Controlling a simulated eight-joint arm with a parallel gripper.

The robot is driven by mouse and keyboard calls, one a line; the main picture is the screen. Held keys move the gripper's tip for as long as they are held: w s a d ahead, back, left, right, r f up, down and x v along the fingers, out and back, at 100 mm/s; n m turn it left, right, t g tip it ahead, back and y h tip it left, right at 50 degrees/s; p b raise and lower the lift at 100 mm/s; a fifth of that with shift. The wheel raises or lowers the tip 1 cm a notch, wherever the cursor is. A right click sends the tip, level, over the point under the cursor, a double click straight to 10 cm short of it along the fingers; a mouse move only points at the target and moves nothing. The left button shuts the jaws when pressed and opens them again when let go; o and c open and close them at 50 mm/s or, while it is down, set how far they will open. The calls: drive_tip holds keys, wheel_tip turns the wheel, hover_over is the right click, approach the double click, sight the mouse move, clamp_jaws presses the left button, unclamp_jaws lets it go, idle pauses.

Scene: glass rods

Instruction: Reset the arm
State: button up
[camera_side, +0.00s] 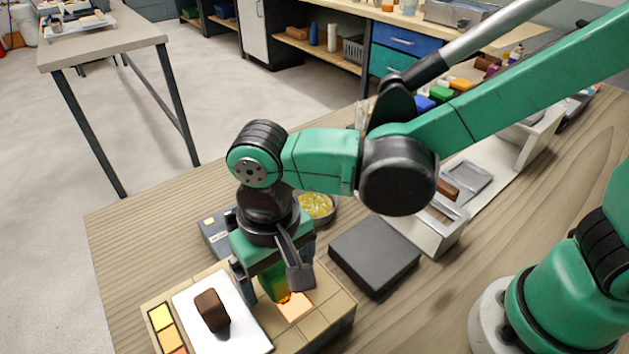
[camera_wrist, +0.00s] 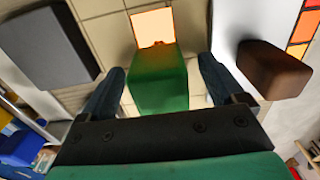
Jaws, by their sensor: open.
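My gripper (camera_side: 270,279) points down over the tiled board at the front of the bench. In the wrist view my gripper (camera_wrist: 163,82) has its two dark fingers apart, one on each side of a green block (camera_wrist: 158,84), with visible gaps. The green block (camera_side: 274,284) shows between the fingers in the side view, with an orange glow at its lower end. A glowing orange tile (camera_side: 295,308) lies beside it and also shows in the wrist view (camera_wrist: 153,27). I cannot tell whether the block touches that tile.
A brown block (camera_side: 211,310) lies on a white plate (camera_side: 247,334) left of my gripper. Yellow and orange tiles (camera_side: 166,328) line the board's left edge. A dark grey slab (camera_side: 374,255) stands to the right. A dish of yellow bits (camera_side: 316,205) sits behind.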

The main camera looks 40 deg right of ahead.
wheel_tip(320, 180, up, 5)
drive_tip(key=shift+r, duration=0.15)
drive_tip(key=w+d+r+t, duration=0.1)
drive_tip(key=d+t, duration=0.6)
drive_tip(key=d, duration=1.4)
drive_tip(key=shift+w+r, duration=0.4)
drive_tip(key=shift+w, duration=0.25)
